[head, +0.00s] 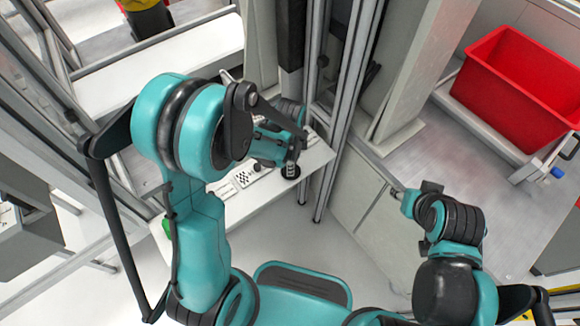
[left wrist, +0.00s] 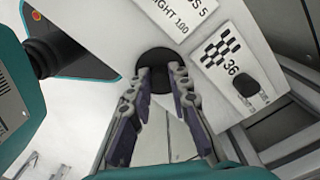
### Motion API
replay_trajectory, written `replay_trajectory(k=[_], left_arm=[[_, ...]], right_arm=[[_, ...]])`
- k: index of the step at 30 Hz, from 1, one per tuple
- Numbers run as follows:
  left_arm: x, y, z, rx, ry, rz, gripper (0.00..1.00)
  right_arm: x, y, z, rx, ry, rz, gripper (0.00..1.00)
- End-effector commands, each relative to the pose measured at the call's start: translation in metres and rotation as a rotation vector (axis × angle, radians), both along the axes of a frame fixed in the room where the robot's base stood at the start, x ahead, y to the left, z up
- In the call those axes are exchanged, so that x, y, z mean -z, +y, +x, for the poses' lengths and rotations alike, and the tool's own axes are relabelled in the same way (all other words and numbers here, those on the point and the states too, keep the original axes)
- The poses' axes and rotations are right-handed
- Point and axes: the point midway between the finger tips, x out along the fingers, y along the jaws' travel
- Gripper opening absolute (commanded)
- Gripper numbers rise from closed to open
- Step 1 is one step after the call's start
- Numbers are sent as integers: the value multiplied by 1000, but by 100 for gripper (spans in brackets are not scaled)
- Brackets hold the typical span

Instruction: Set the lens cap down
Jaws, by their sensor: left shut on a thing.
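The lens cap is a black round disc (left wrist: 157,68) at the fingertips of my left gripper (left wrist: 160,84) in the left wrist view. The two fingers are shut on it, one on each side. In the head view the cap (head: 290,171) shows as a small black disc below my left gripper (head: 289,160), near the right end of a white shelf (head: 226,205). I cannot tell whether the cap touches the surface. My right gripper (head: 398,190) is small in the head view, away from the shelf; its fingers are not clear.
White panels with a checker pattern (left wrist: 220,48) and print lie beside the cap, with a small black piece (left wrist: 246,85) near. A dark cylindrical device (left wrist: 42,58) stands at left. Metal posts (head: 335,100) rise right of the shelf. A red bin (head: 515,85) is far right.

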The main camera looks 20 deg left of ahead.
Motion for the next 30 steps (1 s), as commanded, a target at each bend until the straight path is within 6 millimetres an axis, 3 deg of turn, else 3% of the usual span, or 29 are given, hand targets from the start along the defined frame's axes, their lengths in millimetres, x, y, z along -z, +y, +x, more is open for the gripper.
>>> replay_trajectory(k=[9, 10, 12, 23, 30], left_arm=[[3, 0, 0, 0, 0, 0, 0], [2, 0, 0, 0, 0, 0, 26], [1, 0, 0, 0, 0, 0, 39], [-3, 0, 0, 0, 0, 0, 39], [-48, 0, -1, 0, 0, 0, 39]], right_arm=[[3, 0, 0, 0, 0, 0, 40], [2, 0, 0, 0, 0, 0, 40], [2, 0, 0, 0, 0, 0, 40], [-3, 0, 0, 0, 0, 0, 40], [-21, 0, 0, 0, 0, 0, 40]])
